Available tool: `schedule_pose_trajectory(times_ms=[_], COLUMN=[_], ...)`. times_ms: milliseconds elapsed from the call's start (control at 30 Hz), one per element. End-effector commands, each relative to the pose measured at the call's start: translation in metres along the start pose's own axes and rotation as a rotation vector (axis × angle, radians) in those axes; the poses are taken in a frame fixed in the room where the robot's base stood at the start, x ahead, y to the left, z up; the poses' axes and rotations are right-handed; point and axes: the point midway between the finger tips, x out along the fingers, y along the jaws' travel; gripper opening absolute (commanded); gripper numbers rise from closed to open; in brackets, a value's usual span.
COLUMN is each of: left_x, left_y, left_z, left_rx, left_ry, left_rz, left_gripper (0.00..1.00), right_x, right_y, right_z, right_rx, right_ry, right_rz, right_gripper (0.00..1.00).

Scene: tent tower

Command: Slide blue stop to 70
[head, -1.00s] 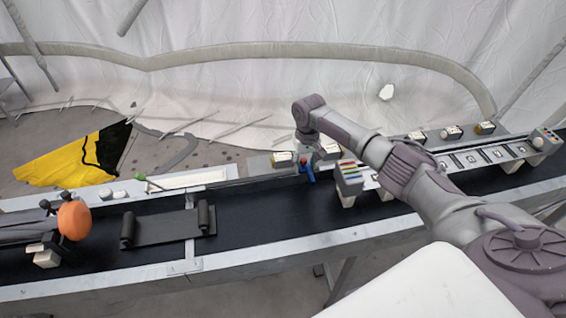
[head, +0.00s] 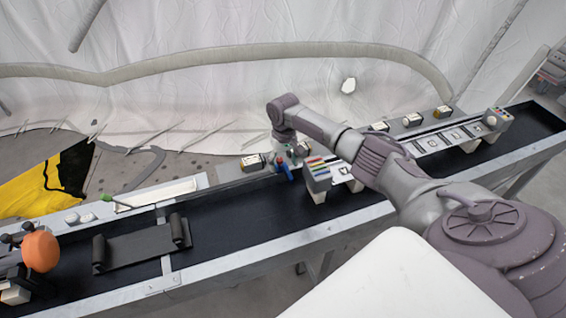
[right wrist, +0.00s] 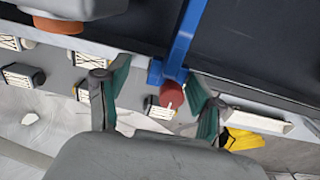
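The blue stop (head: 285,171) is a blue bar with a red knob, at the far rail of the black conveyor, left of the box with coloured stripes. In the right wrist view the blue stop (right wrist: 181,45) runs down to its red knob (right wrist: 172,95). My right gripper (right wrist: 158,100) is open, with one green-padded finger on each side of the knob and gaps between. In the head view my right gripper (head: 287,150) is small and partly hidden by the stop area. No number 70 is readable. My left gripper is not in view.
The striped box (head: 318,178) stands close right of the stop. Several small boxes (head: 412,119) line the far ledge. A dark plate with rollers (head: 140,245) and an orange round part (head: 41,251) are at the left. The black belt (head: 240,204) between is bare.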

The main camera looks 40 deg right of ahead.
Motion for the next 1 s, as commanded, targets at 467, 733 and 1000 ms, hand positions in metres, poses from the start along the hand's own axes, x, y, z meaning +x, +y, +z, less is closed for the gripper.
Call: schedule_pose_trajectory(times_ms=[467,733,1000], left_x=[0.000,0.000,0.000], left_y=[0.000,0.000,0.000], left_z=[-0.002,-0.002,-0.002], left_rx=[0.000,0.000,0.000], left_ry=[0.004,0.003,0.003], left_rz=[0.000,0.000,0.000], left_gripper=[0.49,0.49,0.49], right_x=[-0.051,-0.102,-0.120], right_y=[0.000,0.001,0.002], right_z=[-0.001,-0.001,0.000], right_rx=[-0.001,0.001,0.000], right_ry=[0.003,0.002,-0.001], right_rz=[-0.002,-0.002,-0.001], right_gripper=[0.67,0.67,0.67])
